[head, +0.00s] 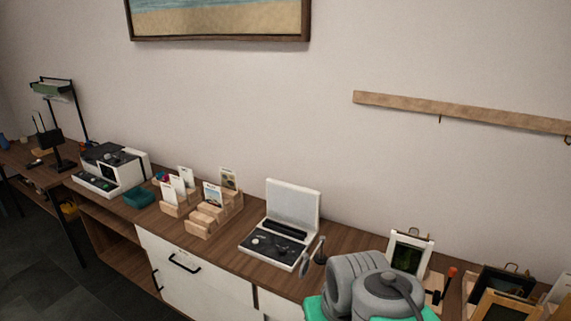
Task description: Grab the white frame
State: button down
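The white frame (426,261) stands upright on the wooden counter at the right, leaning back near the wall. It has a pale border around a dark green picture and a small clip or hanger on top. My grey arm links are in front of it to the lower left and hide part of its lower edge. Two small dark paddle-like pieces beside the left of my arm may be my gripper's fingers, but I cannot tell for sure. No hold on the white frame shows.
A wooden-framed item (508,309) and a dark framed item stand right of the white frame, with an orange-handled tool (448,279) between. An open white-lidded device (292,205) and wooden card holders (212,213) are left. A wooden rail (450,110) hangs on the wall.

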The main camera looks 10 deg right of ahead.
aim_at(408, 253)
jog(key=k, duration=0.5)
jog(key=z, duration=1.35)
jog(key=i, duration=0.9)
jog(key=u, duration=2.3)
